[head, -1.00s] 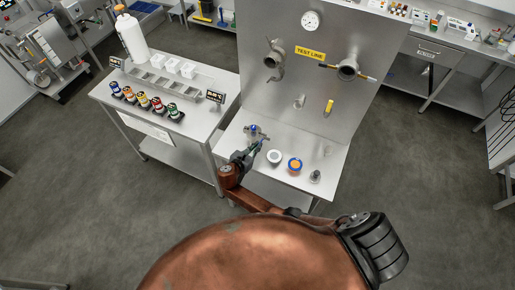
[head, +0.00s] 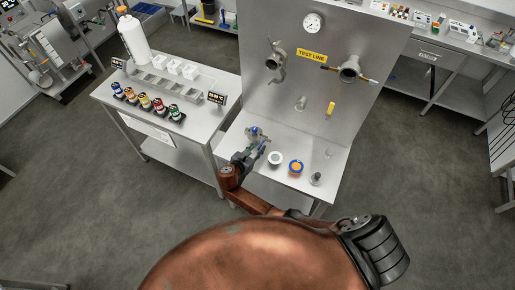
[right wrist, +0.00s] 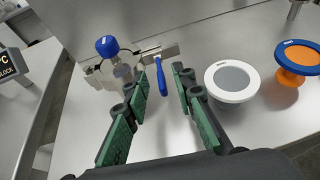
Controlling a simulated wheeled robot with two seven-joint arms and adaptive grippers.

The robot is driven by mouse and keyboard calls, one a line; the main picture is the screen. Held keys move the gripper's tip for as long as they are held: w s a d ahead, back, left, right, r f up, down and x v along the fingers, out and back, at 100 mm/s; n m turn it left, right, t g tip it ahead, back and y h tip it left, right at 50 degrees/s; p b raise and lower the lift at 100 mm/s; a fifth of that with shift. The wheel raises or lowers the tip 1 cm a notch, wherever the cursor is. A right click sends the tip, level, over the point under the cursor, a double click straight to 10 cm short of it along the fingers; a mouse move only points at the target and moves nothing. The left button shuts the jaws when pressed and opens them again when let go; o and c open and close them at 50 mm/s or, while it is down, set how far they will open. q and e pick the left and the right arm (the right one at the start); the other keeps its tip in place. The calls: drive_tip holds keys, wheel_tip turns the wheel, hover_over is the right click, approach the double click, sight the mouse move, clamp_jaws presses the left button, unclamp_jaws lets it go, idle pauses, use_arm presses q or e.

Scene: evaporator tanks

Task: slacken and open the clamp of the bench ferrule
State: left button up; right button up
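The bench ferrule with its metal clamp (head: 254,133) stands on the test bench. In the right wrist view the clamp (right wrist: 120,70) is a metal ring with a blue knob (right wrist: 107,46) on the left and a blue-handled lever (right wrist: 161,76) on the right. My right gripper (head: 264,147) is just in front of the clamp. In the right wrist view its green-padded fingers (right wrist: 160,84) are apart, with the blue handle in line with the gap, near the fingertips. I cannot tell whether they touch it. My left gripper is not in view.
A white round piece with a grey top (right wrist: 232,82) and an orange piece with a blue rim (right wrist: 297,62) stand right of the gripper. The steel test panel (head: 300,90) rises behind. A side table (head: 205,125) with coloured items stands left.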

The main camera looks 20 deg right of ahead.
drive_tip(key=v, duration=1.2)
